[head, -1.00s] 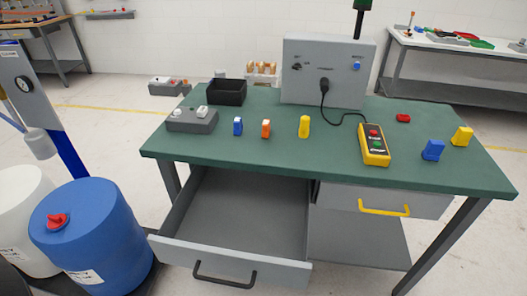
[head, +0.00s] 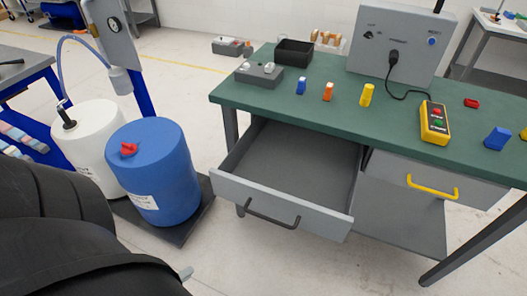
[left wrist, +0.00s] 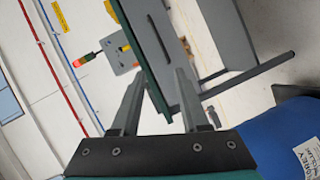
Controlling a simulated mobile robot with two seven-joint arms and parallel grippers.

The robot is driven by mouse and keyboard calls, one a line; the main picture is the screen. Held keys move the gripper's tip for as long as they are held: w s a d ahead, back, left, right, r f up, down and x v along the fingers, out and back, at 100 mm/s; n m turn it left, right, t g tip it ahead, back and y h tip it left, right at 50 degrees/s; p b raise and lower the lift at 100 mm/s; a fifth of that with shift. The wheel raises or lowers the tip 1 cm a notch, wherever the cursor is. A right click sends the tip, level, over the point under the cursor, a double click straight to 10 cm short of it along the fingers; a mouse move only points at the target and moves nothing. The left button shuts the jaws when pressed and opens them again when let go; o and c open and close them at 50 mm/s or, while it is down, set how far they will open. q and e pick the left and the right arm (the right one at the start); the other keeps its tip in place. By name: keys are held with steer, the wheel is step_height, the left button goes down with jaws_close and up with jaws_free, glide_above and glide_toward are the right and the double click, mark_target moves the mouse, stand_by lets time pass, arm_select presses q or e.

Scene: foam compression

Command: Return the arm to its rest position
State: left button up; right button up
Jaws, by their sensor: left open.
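My left arm fills the lower left corner of the head view as large black links. Only a small grey tip shows at its end, low in the picture. In the left wrist view my left gripper (left wrist: 160,92) has its two grey fingers spread, with nothing between them. The green-topped workbench (head: 300,110) stands to the right in the head view, apart from the arm. Its edge also shows beyond the fingers in the left wrist view. My right gripper is in neither view.
The bench's left drawer (head: 282,208) is pulled out and empty. A blue drum (head: 160,180) and a white drum (head: 92,140) stand close to my left arm. Small coloured blocks and a yellow control box (head: 434,124) are on the bench. Floor is clear before the drawer.

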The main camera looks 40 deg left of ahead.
arm_select(q)
steer(key=w+a+f+m+g+y, duration=0.1)
steer(key=a+f+m+g+y, duration=0.2)
steer(key=a+f+m+g, duration=0.7)
steer(key=s+a+f+m+g+y, duration=0.25)
steer(key=a+f+m, duration=0.2)
steer(key=a, duration=0.25)
steer(key=s+a+f+m+g+y, duration=0.2)
steer(key=a+f+m+y, duration=0.1)
steer(key=a+f, duration=0.4)
steer(key=s+d+f+n+h+b, duration=0.1)
steer(key=d+f, duration=0.4)
steer(key=d, duration=1.2)
steer(key=s+d+f+n+h, duration=0.1)
steer(key=d+f+h, duration=0.3)
steer(key=d, duration=1.4)
steer(key=shift+s+f+n+h+b, duration=0.35)
steer(key=shift+s+f, duration=0.15)
steer(key=shift+s, duration=0.1)
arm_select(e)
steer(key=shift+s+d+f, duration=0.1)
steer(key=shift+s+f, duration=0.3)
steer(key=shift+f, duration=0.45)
